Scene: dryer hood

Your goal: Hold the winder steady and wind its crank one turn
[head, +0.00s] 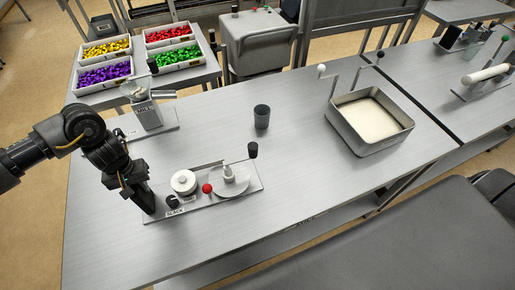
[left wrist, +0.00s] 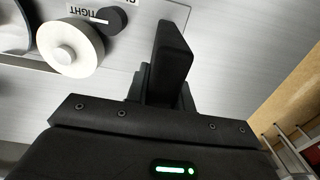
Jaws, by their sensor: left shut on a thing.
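The winder is a flat grey plate (head: 228,204) on the near left of the table. It carries a white spool (head: 184,182), a small black knob, a red ball (head: 207,188) and a pale disc (head: 232,182) with a white post. Its crank has an upright black handle (head: 253,150) at the right end. My left gripper (head: 149,208) points down at the plate's left end and is shut on it; the fingers hide that edge. In the left wrist view, the fingers (left wrist: 172,65) cover the plate's end beside the white spool (left wrist: 70,47) and black knob (left wrist: 112,19). My right gripper is not in view.
A dark cup (head: 261,117) stands behind the winder. A hand mill (head: 148,112) stands behind my left arm, near bins of coloured pieces (head: 105,75). A metal pan with pale contents (head: 400,142) is at the right. The table between winder and pan is clear.

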